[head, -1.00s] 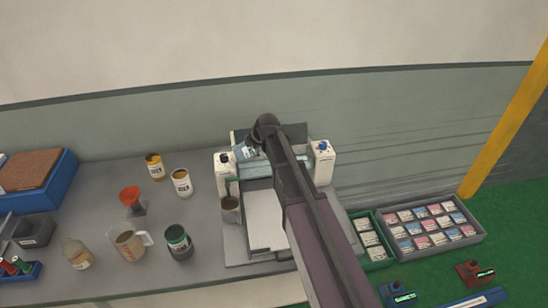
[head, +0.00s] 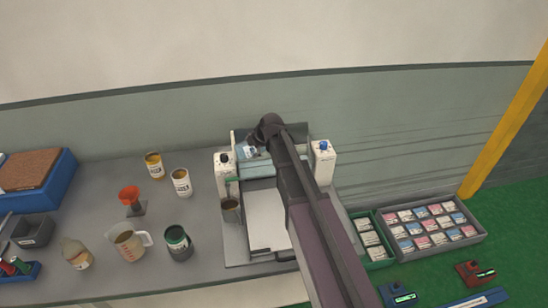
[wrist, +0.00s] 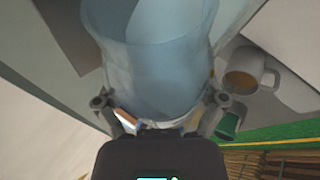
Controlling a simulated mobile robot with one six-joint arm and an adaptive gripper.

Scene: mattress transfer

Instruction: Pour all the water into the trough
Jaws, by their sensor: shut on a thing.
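My gripper (wrist: 160,108) is shut on a clear, bluish container (wrist: 150,65), which fills the upper middle of the wrist view. A labelled part of the container shows in the head view (head: 249,152), beside my gripper (head: 256,138) at the back of the white machine. The container appears tilted over the machine's back part. I cannot make out its water level or any stream. A pale bluish trough-like strip (head: 262,169) lies between the machine's two white posts; my arm partly covers it.
A card tray (head: 430,228) lies to the right.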

